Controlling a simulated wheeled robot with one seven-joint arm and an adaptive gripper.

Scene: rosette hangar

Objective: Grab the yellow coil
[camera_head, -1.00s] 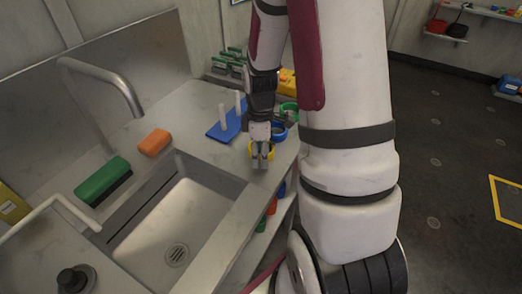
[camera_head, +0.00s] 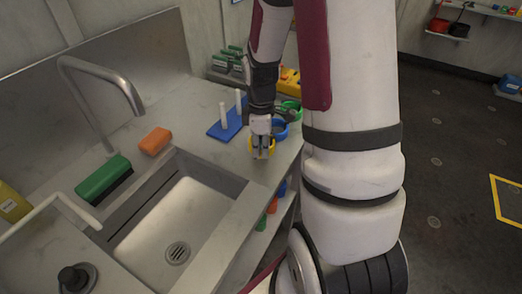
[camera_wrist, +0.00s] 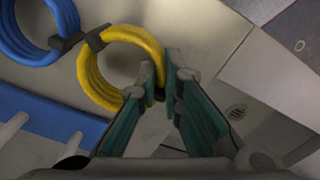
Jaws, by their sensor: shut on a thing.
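The yellow coil (camera_wrist: 85,75) is a ring of several strands with a dark clip, in the wrist view left of centre. My gripper (camera_wrist: 160,90) has its fingertips closed on the coil's near right side. In the head view the yellow coil (camera_head: 251,146) is partly hidden behind my gripper (camera_head: 262,152), at the counter's right part. I cannot tell whether the coil is lifted off the counter.
A blue coil (camera_wrist: 35,45) lies close beside the yellow one, and a green coil (camera_head: 291,106) is behind. A blue base with white pegs (camera_head: 222,130) stands to the left. The sink (camera_head: 175,215) opens in front. The counter's right edge is near.

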